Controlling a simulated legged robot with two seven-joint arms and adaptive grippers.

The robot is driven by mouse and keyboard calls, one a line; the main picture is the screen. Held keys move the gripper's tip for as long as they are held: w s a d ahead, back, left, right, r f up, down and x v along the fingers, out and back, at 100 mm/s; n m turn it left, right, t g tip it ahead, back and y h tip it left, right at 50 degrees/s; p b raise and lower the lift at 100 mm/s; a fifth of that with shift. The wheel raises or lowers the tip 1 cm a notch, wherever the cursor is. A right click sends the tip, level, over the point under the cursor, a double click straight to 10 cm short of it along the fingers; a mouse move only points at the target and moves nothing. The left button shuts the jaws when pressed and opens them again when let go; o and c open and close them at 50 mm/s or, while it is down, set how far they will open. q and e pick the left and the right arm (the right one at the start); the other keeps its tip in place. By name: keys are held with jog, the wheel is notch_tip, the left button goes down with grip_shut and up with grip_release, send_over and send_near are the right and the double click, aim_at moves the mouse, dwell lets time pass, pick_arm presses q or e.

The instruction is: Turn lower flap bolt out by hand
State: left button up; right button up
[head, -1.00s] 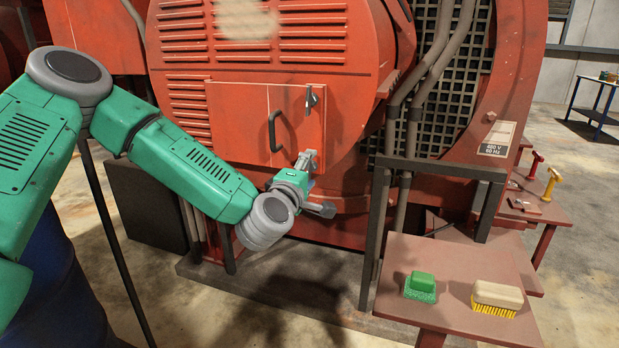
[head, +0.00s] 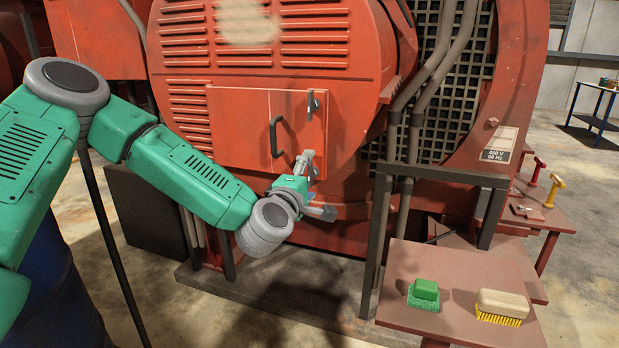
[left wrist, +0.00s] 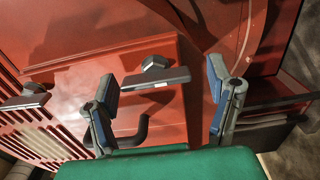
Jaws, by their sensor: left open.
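The red flap (head: 240,130) is closed, with a dark handle (head: 275,135) and an upper bolt (head: 313,103) at its right edge. In the left wrist view the lower flap bolt (left wrist: 155,63) has a hex head and a grey bar. It appears between the two spread fingers of my left gripper (left wrist: 162,77), with visible gaps on both sides. In the head view my left gripper (head: 315,187) is at the flap's lower right corner, open and empty, and largely hides that bolt. The wrist view also shows the upper bolt (left wrist: 30,92). My right gripper is not in view.
A dark frame (head: 440,172) and pipes stand right of the flap. A blue drum (head: 60,290) is at the lower left.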

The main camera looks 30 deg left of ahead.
pick_arm(q)
jog(key=shift+s, duration=0.1)
jog(key=v, duration=1.1)
jog(key=shift+s, duration=0.35)
jog(key=shift+d+f, duration=0.1)
jog(key=shift+d, duration=0.05)
